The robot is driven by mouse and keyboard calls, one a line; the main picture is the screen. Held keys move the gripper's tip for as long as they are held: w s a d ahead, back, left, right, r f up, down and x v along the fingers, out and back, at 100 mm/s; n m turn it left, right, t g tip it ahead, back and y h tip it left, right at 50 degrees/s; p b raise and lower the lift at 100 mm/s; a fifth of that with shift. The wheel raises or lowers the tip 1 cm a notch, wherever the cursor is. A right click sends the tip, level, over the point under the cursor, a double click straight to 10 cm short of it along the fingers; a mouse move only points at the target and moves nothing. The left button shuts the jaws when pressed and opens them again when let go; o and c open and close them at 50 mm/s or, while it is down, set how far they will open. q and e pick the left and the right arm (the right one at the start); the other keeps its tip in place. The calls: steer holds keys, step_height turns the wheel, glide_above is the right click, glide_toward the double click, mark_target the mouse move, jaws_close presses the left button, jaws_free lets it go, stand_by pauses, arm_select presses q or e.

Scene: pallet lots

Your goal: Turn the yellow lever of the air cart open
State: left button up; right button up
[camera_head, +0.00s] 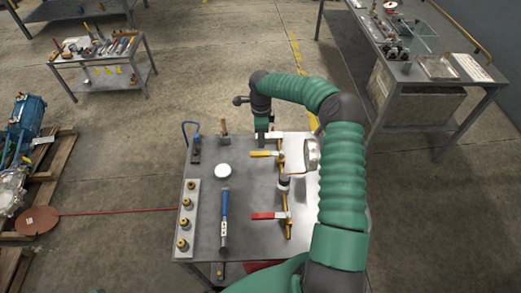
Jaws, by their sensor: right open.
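The air cart (208,250) is a grey metal-topped table in the middle of the head view. Its yellow lever (261,154) points left from a brass pipe assembly on the right part of the top. A red lever (268,215) sits lower on the same pipe run. My right arm reaches in from the lower right and bends over the cart. My right gripper (262,139) points down, open, just beyond the yellow lever. Whether it touches the lever cannot be told. A round gauge (312,153) is partly hidden by my arm. My left gripper is not in view.
A blue-handled tool (224,215), a white round item (223,170) and a strip with several brass fittings (188,220) lie on the left of the cart top. A workbench (400,70) stands at upper right, a tool table (100,60) at upper left, pallets at left.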

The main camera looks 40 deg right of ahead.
mark_target(260, 152)
steer(key=f, duration=0.5)
steer(key=a+f, duration=0.1)
steer(key=f, duration=0.1)
steer(key=shift+f+p, duration=0.2)
steer(key=shift+p, duration=0.15)
steer(key=shift+d+f, duration=0.15)
steer(key=shift+f, duration=0.5)
steer(key=shift+d+f, duration=0.15)
steer(key=shift+d, duration=0.05)
steer(key=shift+a, duration=0.15)
jaws_close()
steer(key=shift+w, duration=0.1)
steer(key=shift+r, duration=0.2)
